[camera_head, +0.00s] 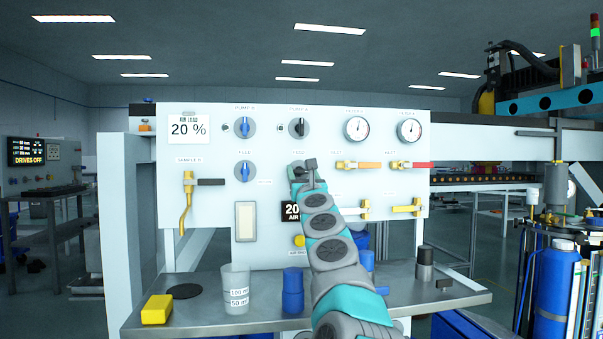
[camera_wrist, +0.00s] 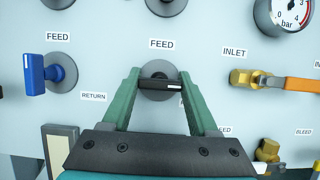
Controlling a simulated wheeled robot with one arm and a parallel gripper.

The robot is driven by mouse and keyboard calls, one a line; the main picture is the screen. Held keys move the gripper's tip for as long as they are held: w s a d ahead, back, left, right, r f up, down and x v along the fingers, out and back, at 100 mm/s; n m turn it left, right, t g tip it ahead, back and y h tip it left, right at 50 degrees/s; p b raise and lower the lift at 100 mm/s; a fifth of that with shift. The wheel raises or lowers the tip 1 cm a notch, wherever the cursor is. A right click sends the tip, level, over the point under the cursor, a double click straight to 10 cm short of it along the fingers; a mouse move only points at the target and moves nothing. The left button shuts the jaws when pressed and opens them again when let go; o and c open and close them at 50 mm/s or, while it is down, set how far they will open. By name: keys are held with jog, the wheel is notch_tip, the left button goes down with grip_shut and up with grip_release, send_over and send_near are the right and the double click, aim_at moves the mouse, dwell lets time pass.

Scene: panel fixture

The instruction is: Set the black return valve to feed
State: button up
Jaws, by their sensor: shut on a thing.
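The black valve handle (camera_wrist: 158,84) sits on a round grey dial (camera_wrist: 158,68) below a FEED label (camera_wrist: 161,44) in the wrist view. My gripper (camera_wrist: 160,86) is shut on the black handle, one green finger at each end. The handle lies roughly level across the dial, with a small white mark near its right end. Any RETURN label for this valve is not visible, perhaps behind a finger. In the head view my gripper (camera_head: 308,172) is at the panel (camera_head: 280,115) and hides most of this valve.
A blue valve (camera_wrist: 37,74) with FEED and RETURN labels is left of the black one. A brass inlet valve with an orange handle (camera_wrist: 290,83) is close on the right. Below, a bench (camera_head: 205,320) holds a beaker (camera_head: 236,290), a yellow block (camera_head: 157,309) and a blue bottle (camera_head: 292,292).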

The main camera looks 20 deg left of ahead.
jog(key=c, duration=0.6)
